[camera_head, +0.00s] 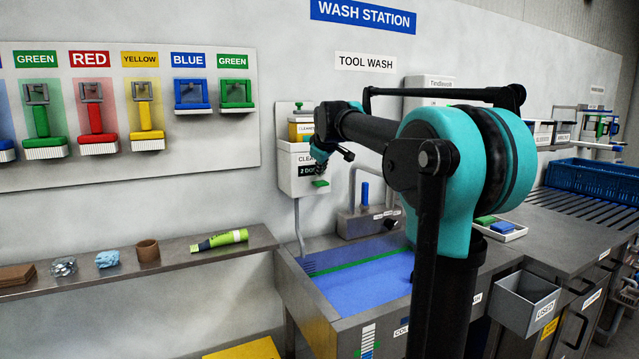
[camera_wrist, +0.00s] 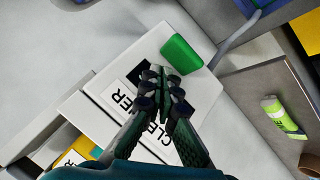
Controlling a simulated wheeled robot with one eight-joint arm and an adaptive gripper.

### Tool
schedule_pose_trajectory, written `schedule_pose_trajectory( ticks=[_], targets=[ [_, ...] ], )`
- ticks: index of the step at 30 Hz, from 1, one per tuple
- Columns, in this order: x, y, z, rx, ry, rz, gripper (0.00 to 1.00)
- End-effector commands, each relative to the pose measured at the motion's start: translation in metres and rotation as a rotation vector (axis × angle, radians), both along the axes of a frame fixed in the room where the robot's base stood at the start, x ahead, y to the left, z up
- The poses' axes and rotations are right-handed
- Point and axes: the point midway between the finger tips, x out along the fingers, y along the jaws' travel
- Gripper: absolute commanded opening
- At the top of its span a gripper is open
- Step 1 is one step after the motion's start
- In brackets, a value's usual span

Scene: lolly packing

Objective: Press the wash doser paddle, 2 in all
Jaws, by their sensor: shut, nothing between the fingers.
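The wash doser (camera_head: 291,169) is a white box on the wall above the left end of the sink, with a yellow cleaner container (camera_head: 300,130) on top. Its green paddle (camera_head: 320,183) sticks out at the bottom. In the wrist view the green paddle (camera_wrist: 181,54) lies just beyond my fingertips, and the doser's white front (camera_wrist: 95,95) with the CLEANER label is behind the fingers. My gripper (camera_wrist: 155,70) is shut and empty, in front of the doser and close to the paddle. I cannot tell whether it touches the paddle. In the head view my gripper (camera_head: 320,168) is partly hidden by my arm.
The sink (camera_head: 365,275) with blue water lies below the doser. A shelf (camera_head: 190,262) at left holds a green tube (camera_head: 220,240), a brown cup (camera_head: 147,250) and other small things. A tool board (camera_head: 220,140) hangs on the wall at left. A grey bin (camera_head: 525,300) stands at right.

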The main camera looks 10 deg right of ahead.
Motion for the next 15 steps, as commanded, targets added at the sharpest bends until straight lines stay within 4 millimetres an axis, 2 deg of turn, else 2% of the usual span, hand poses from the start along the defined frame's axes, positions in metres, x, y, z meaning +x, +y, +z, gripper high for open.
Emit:
schedule_pose_trajectory(
  ticks=[8,15],
  targets=[
    [0.0,0.0,0.001,0.0,0.0,0.0,0.0],
    [0.0,0.0,0.02,0.0,0.0,0.0,0.0]
  ],
)
